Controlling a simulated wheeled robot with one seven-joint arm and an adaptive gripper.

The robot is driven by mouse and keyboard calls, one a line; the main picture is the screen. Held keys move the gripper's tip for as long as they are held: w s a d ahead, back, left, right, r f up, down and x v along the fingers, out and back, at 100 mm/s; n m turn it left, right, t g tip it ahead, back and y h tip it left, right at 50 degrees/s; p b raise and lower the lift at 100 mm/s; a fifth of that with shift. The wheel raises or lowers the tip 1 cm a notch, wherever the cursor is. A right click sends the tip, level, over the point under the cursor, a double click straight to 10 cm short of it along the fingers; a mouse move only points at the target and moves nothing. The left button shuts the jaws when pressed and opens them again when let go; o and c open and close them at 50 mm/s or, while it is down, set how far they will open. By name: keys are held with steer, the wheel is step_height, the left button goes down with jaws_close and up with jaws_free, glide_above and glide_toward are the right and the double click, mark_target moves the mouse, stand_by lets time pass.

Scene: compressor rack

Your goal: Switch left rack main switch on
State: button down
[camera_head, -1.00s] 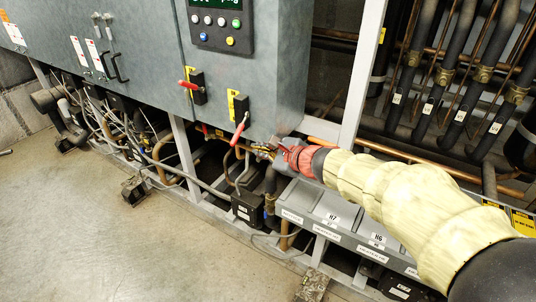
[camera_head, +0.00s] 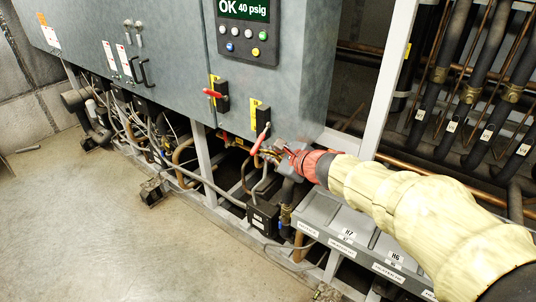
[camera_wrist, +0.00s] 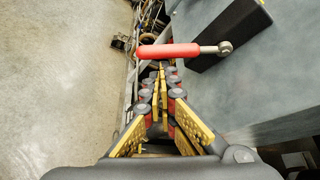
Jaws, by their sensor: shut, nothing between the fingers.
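Two red-handled switches are on the front of the grey cabinet (camera_head: 185,60). The left switch handle (camera_head: 212,93) points left. The right switch handle (camera_head: 261,140) hangs down and slightly left from its black mount. I cannot tell which one is the left rack main switch. My gripper (camera_head: 270,153) is shut and empty, close beside the lower end of the right handle. In the wrist view, the closed fingertips (camera_wrist: 160,70) lie just below a red handle (camera_wrist: 168,51) on a metal stub. Whether they touch it is unclear.
A panel (camera_head: 248,30) with coloured buttons reads "OK 40 psig" above the switches. Pipes and cables run under the cabinet. A grey labelled ledge (camera_head: 345,243) lies below my arm, and black pipes stand at right. The floor (camera_head: 95,225) at left is largely clear.

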mark_target(257, 148)
steer(key=shift+s+a+r+m+g+y+p, duration=0.2)
steer(key=shift+r+g+p, duration=0.1)
steer(key=shift+p, duration=0.7)
steer(key=shift+s+a+r+m+g+y+p, duration=0.1)
steer(key=shift+r+m+g+p, duration=0.15)
steer(key=shift+p, duration=0.7)
steer(key=p, duration=0.2)
steer(key=r+m+g+p, duration=0.1)
steer(key=p, duration=0.1)
steer(key=r+p, duration=0.1)
steer(key=p, duration=0.2)
steer(key=shift+s+a+r+m+g+y, duration=0.2)
steer(key=shift+s+a+m+g+y, duration=0.1)
steer(key=shift+s+m+y, duration=0.1)
steer(key=r+m+p, duration=0.1)
steer(key=p, duration=0.3)
steer(key=r+m+g+y+p, duration=0.1)
steer(key=p, duration=0.3)
steer(key=r+m+g+y+p, duration=0.1)
steer(key=p, duration=0.3)
steer(key=shift+s+a+r+g, duration=0.25)
steer(key=shift+s+r, duration=0.05)
steer(key=shift+s, duration=0.1)
step_height(257, 148, up, 2)
steer(key=m+g+y+p, duration=0.1)
steer(key=m+p, duration=0.1)
steer(key=p, duration=0.2)
steer(key=shift+w+d+y+p, duration=0.1)
steer(key=shift+w+y+p, duration=0.05)
steer(key=shift+y+p, duration=0.2)
